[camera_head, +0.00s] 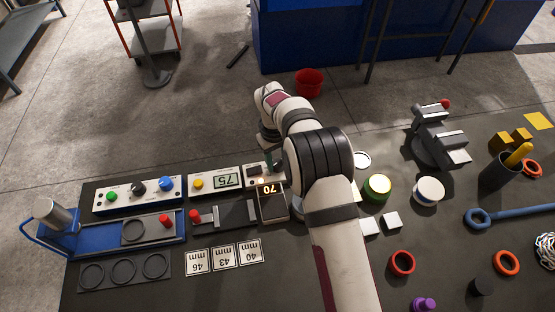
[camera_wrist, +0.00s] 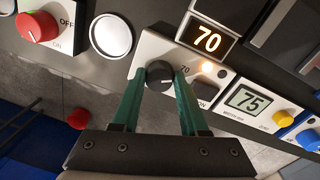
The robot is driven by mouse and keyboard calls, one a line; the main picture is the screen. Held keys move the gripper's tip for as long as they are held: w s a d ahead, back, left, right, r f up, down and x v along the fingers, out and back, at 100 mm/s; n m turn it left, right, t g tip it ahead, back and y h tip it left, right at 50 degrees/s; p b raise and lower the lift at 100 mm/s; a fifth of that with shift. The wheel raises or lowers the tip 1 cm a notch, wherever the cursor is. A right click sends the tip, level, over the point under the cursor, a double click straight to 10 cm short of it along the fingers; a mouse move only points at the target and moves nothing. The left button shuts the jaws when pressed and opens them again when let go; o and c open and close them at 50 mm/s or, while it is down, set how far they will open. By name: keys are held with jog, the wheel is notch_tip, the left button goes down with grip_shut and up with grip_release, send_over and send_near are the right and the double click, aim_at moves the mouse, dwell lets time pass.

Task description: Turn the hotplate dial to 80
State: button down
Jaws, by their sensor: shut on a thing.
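The hotplate dial (camera_wrist: 159,74) is a black knob with a white pointer mark on a white panel (camera_wrist: 150,46). In the wrist view the two green fingers of my gripper (camera_wrist: 161,84) stand on either side of it and are shut on it. An orange hotplate display (camera_wrist: 207,39) beside the panel reads 70; it also shows upside down in the head view (camera_head: 268,189). A small lamp (camera_wrist: 207,68) on the panel glows. In the head view my gripper (camera_head: 271,163) is over the panel, and the dial is hidden there.
A white unit with a 75 readout (camera_head: 227,180) and yellow button stands beside the hotplate. A panel with green, black and blue knobs (camera_head: 138,193) is farther left. A round white disc (camera_wrist: 111,36) and a red knob (camera_wrist: 37,26) lie on the dial's other side.

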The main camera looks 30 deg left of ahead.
aim_at(274, 162)
jog(key=m, duration=0.4)
jog(key=shift+m, duration=0.3)
jog(key=shift+a+r+m, duration=0.1)
jog(key=shift+m, duration=1.8)
jog(key=shift+c, duration=2.2)
grip_release()
notch_tip(274, 162, up, 16)
jog(key=shift+s+a, duration=0.15)
jog(key=shift+a, duration=0.25)
